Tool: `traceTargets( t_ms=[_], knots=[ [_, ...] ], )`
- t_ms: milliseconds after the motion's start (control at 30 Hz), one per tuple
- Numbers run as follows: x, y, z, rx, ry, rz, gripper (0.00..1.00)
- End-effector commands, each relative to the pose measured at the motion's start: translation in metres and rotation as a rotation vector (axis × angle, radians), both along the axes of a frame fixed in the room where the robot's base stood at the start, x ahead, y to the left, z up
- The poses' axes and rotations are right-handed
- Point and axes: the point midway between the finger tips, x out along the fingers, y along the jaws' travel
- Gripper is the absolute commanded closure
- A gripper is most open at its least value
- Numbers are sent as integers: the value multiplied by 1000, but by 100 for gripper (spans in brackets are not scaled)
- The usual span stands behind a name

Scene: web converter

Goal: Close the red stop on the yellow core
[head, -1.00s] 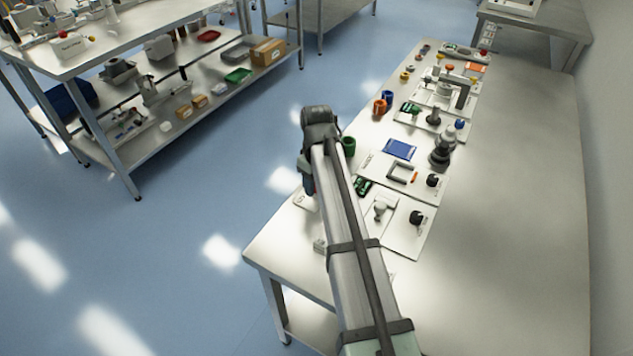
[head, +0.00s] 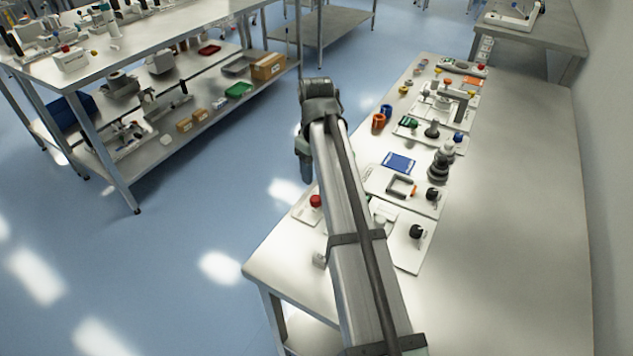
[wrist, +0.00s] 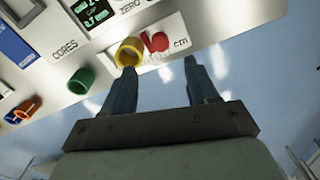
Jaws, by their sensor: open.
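In the wrist view the yellow core (wrist: 129,53) is a short open ring on a white panel edge. The red stop (wrist: 156,42) is a round red piece just to its right, close beside it; I cannot tell whether they touch. My gripper (wrist: 160,65) is open and empty, its two dark blue fingers pointing at the panel. The left fingertip overlaps the yellow core's lower edge in the picture; contact cannot be told. The right fingertip is right of the red stop. In the head view the red stop (head: 316,201) shows left of my arm; the yellow core is hidden.
A green core (wrist: 81,81) and an orange core (wrist: 27,108) lie left of the yellow one, near the "CORES" label. A lit green display (wrist: 95,12) is above. In the head view the bench (head: 520,200) is bare along its right side.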

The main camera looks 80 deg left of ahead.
Motion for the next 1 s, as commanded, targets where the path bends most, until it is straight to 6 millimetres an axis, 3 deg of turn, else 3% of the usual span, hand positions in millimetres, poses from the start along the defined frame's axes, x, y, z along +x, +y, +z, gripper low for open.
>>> traceTargets(
  t_ms=[100,300,667,867,1000],
  knots=[
    [0,1,18,0,0,0,42],
    [0,0,34,0,0,0,42],
    [0,0,36,-1,-1,0,42],
    [-14,1,35,-1,0,18,61],
    [-43,-1,28,-10,1,54,74]
  ],
)
